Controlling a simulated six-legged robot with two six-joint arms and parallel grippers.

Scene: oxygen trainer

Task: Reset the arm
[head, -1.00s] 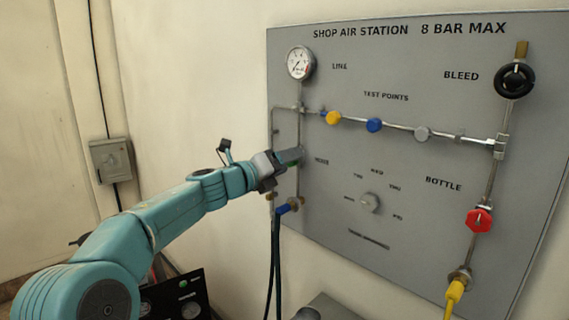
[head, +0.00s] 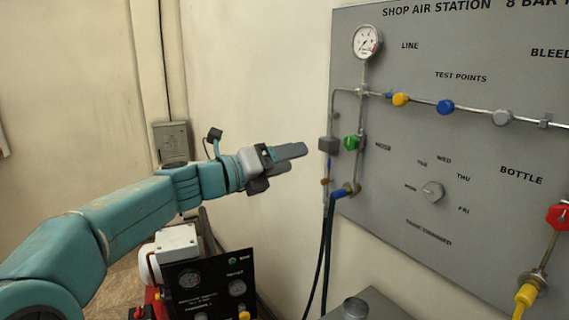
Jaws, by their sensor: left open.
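My left arm reaches in from the left, and its left gripper (head: 290,157) is open and empty. Its fingertips stop in front of the wall, a little left of the panel's left edge in the picture. The green hose knob (head: 351,143) and a grey block (head: 328,145) on the panel's pipework show just right of the fingers, with a visible gap. My right gripper is not in view.
The grey air station panel (head: 400,215) carries a gauge (head: 367,42), yellow, blue and grey test knobs, a day dial (head: 432,192) and a red bottle knob (head: 559,217). Dark hoses (head: 325,255) hang below. A black instrument box (head: 212,290) stands low, below my arm.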

